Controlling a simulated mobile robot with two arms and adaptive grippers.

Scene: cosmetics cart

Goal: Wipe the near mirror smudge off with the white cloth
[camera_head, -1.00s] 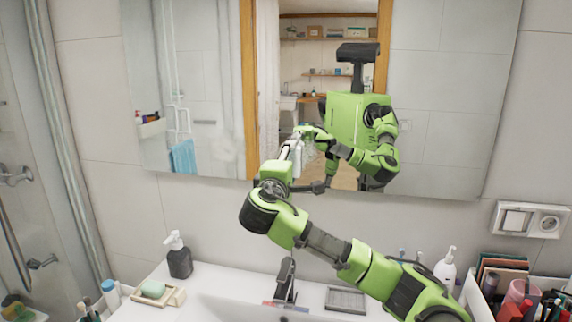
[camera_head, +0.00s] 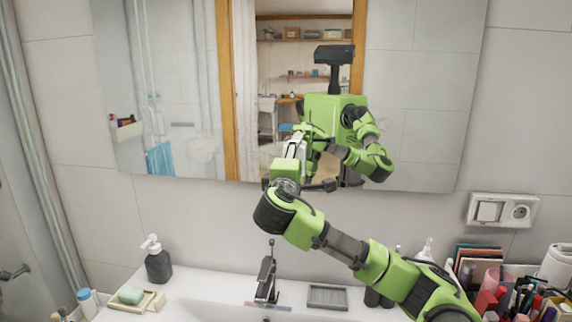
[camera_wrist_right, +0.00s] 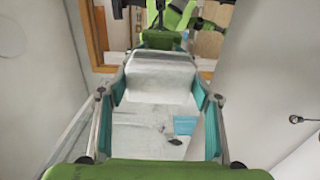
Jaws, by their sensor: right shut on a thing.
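The mirror (camera_head: 415,120) hangs on the wall above the sink. My right gripper (camera_head: 296,145) is raised to the mirror's lower middle and is shut on the white cloth (camera_wrist_right: 160,78). In the right wrist view the cloth is a pale folded pad between the teal fingers, with the mirror beyond it. I cannot tell whether the cloth touches the glass. A faint pale patch (camera_head: 203,147) shows on the mirror left of the gripper; I cannot tell if it is a smudge or a reflection. Glass behind the gripper is hidden. My left gripper is not in view.
Below stand a faucet (camera_head: 266,278), a dark soap dispenser (camera_head: 158,264), a soap dish (camera_head: 150,303) and a grey tray (camera_head: 327,296). A crowded organizer (camera_head: 510,292) stands at the right, under a wall socket (camera_head: 503,210). The green robot in the mirror is my reflection.

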